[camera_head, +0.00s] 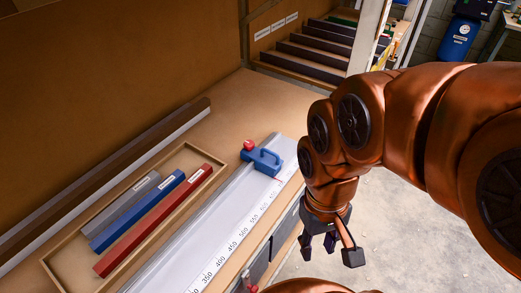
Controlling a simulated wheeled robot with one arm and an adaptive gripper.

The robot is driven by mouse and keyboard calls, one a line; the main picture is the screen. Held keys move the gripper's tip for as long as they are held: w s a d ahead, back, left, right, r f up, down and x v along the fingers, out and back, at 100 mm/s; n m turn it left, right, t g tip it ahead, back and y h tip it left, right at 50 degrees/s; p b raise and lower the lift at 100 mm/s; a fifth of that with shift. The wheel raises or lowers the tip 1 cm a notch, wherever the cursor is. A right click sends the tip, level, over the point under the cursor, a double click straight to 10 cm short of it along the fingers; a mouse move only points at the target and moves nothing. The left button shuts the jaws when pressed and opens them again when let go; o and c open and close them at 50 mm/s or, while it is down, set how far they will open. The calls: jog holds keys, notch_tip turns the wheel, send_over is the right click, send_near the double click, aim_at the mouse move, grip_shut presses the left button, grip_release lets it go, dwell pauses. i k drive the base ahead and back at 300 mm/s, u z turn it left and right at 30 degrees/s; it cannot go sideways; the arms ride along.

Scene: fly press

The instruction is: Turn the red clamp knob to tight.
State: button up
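The knob's tightness cannot be read.
A wooden tray (48,266) holds grey (125,204), blue (140,210) and red (150,222) bars left of the rail. Small red parts (251,288) show at the bench front. My arm covers much of the right side. Dark stepped slats (310,60) stand behind.

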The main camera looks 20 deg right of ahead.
aim_at(249, 145)
jog(key=z, duration=0.05)
jog(key=k, duration=0.5)
jog(key=z, duration=0.85)
jog(key=i, duration=0.95)
jog(key=u, duration=2.3)
